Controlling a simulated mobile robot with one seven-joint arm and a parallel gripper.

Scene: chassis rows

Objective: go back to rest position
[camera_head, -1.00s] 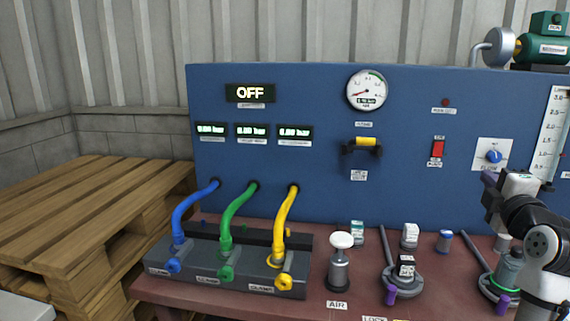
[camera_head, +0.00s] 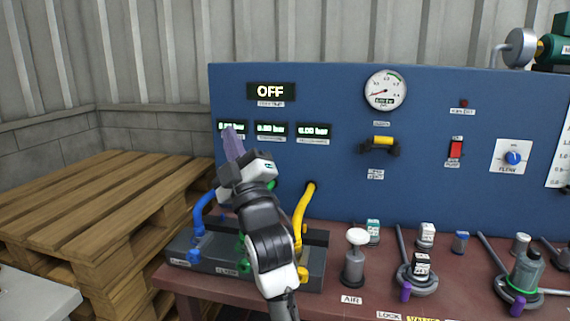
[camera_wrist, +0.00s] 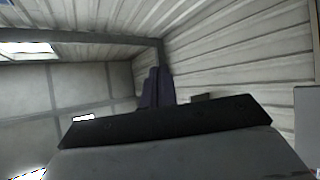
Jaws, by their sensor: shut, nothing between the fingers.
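My gripper (camera_head: 233,145) is raised in front of the left part of the blue panel, its purple-grey fingers pointing up. The fingers are together and hold nothing. In the wrist view the closed fingers (camera_wrist: 156,88) point toward the corrugated wall and ceiling, with no object near them. My arm hides parts of the blue and green hoses and the manifold behind it.
The blue panel (camera_head: 430,190) carries displays, a gauge (camera_head: 386,90), a red switch (camera_head: 456,149) and a flow knob (camera_head: 513,157). The bench holds a hose manifold (camera_head: 317,262), a white-topped air plunger (camera_head: 356,258) and several valves. Wooden pallets (camera_head: 100,205) stand at the left.

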